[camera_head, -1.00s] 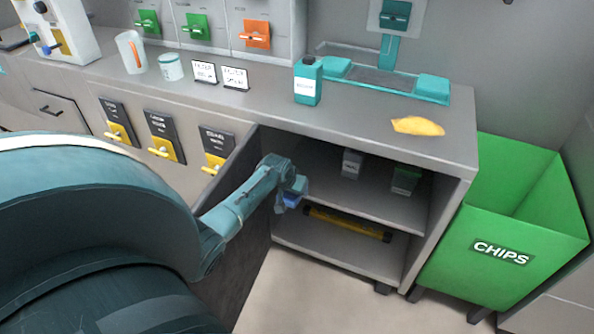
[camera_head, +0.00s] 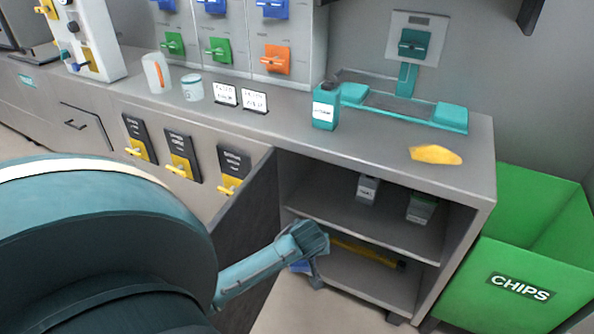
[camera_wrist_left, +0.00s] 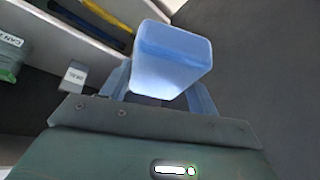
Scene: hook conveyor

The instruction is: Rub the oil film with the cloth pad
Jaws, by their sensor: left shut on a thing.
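My left gripper (camera_head: 303,262) is shut on a light blue block-shaped thing with rounded corners, likely the cloth pad. In the left wrist view this blue pad (camera_wrist_left: 172,60) stands between the two blue fingers. In the head view my wrist hides most of it, just outside the open cabinet. A flat, irregular yellow patch (camera_head: 435,155) lies on the right part of the counter; it may be the oil film, but I cannot tell for sure. The gripper is well below it and to its left, apart from it. My right gripper is not in view.
The open cabinet (camera_head: 370,235) holds a small grey box (camera_head: 367,189), a green box (camera_head: 421,206) and a yellow bar (camera_head: 365,250). Its dark door (camera_head: 245,230) stands open at left. A teal bottle (camera_head: 325,107) stands on the counter; a green CHIPS bin (camera_head: 525,287) is at right.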

